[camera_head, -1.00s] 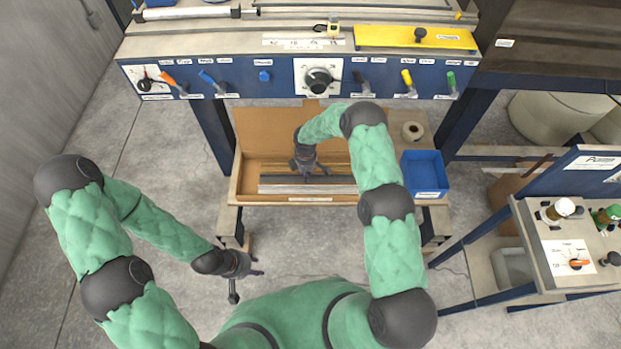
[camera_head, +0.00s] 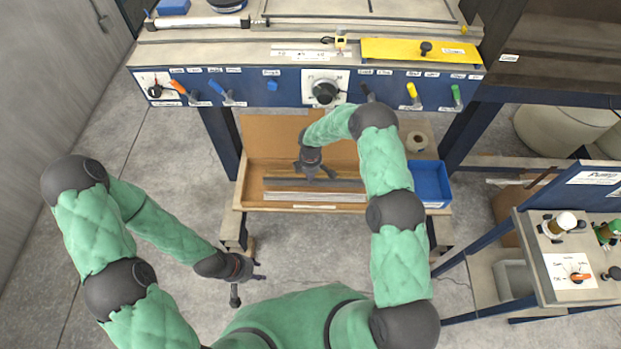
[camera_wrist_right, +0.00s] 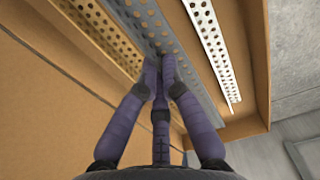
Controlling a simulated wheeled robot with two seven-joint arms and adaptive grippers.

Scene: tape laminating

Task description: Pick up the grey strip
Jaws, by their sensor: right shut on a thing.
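The grey strip (camera_head: 345,183) is long and perforated and lies along the inside of a shallow cardboard box (camera_head: 241,196). It runs diagonally through the upper middle of the right wrist view (camera_wrist_right: 189,68). My right gripper (camera_head: 319,179) reaches down into the box, and its fingers (camera_wrist_right: 160,68) are closed together on the grey strip. Whether the strip is clear of the box floor cannot be told. A pale silver strip (camera_head: 315,197) lies nearer the front wall. A tan perforated strip (camera_wrist_right: 105,38) lies on the other side. My left gripper (camera_head: 255,276) is empty, fingers spread, below left of the box.
A blue bin (camera_head: 430,181) and a tape roll (camera_head: 417,141) stand right of the box. The workbench with its blue control panel (camera_head: 290,88) rises behind it. A smaller panel table (camera_head: 560,255) stands at the right. Floor is open at the left.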

